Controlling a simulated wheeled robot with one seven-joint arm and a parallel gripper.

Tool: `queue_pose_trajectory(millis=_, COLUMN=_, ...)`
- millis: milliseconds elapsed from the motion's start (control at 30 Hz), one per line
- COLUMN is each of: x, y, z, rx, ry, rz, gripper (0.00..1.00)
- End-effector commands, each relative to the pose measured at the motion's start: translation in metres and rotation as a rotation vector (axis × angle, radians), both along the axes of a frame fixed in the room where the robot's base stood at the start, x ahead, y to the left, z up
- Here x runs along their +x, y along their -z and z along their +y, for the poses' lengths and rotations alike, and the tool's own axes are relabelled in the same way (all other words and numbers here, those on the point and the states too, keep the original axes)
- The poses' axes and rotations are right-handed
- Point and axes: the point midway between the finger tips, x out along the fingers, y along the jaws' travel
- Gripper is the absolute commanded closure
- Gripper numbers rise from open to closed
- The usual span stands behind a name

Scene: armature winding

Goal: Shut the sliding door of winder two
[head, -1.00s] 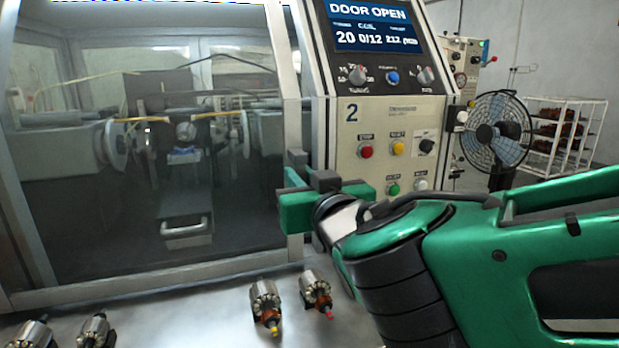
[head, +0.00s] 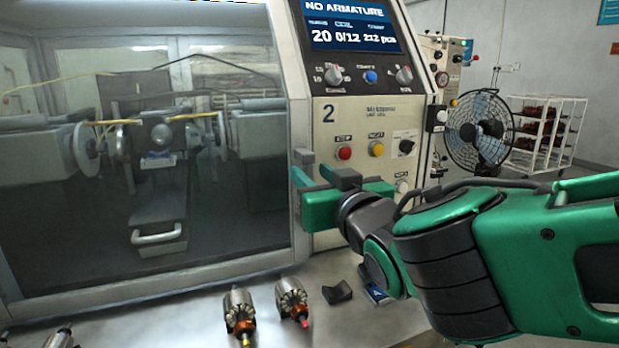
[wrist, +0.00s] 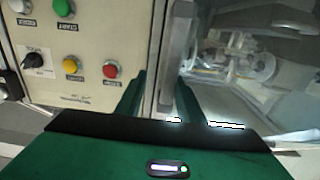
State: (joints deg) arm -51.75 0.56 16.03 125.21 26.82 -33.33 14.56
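Winder two is the cream machine whose panel (head: 365,110) bears a "2". Its screen (head: 350,22) reads "NO ARMATURE". The clear sliding door (head: 230,215) covers the winding chamber, and its right metal edge meets the control panel with no gap that I can see. My gripper (head: 322,186) is at this right edge, low beside the panel. In the wrist view the upright grey door handle (wrist: 178,60) stands between the fingers of my gripper (wrist: 160,95). The fingers look apart, with some space on the panel side. The handle's lower end is partly hidden.
A small dark block (head: 337,292) lies by my arm. A fan (head: 480,130) and a white rack (head: 550,130) stand at the right.

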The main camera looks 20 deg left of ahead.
Motion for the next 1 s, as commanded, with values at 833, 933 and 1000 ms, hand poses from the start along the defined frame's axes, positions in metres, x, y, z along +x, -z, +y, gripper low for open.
queue_pose_trajectory(millis=833, x=-0.057, y=-0.001, z=-0.056, rx=0.001, ry=-0.007, rz=-0.001, gripper=0.66)
queue_pose_trajectory(millis=933, x=-0.066, y=-0.001, z=-0.065, rx=0.002, ry=-0.007, rz=-0.001, gripper=0.66)
queue_pose_trajectory(millis=1000, x=-0.07, y=-0.001, z=-0.07, rx=0.002, ry=-0.006, rz=-0.001, gripper=0.66)
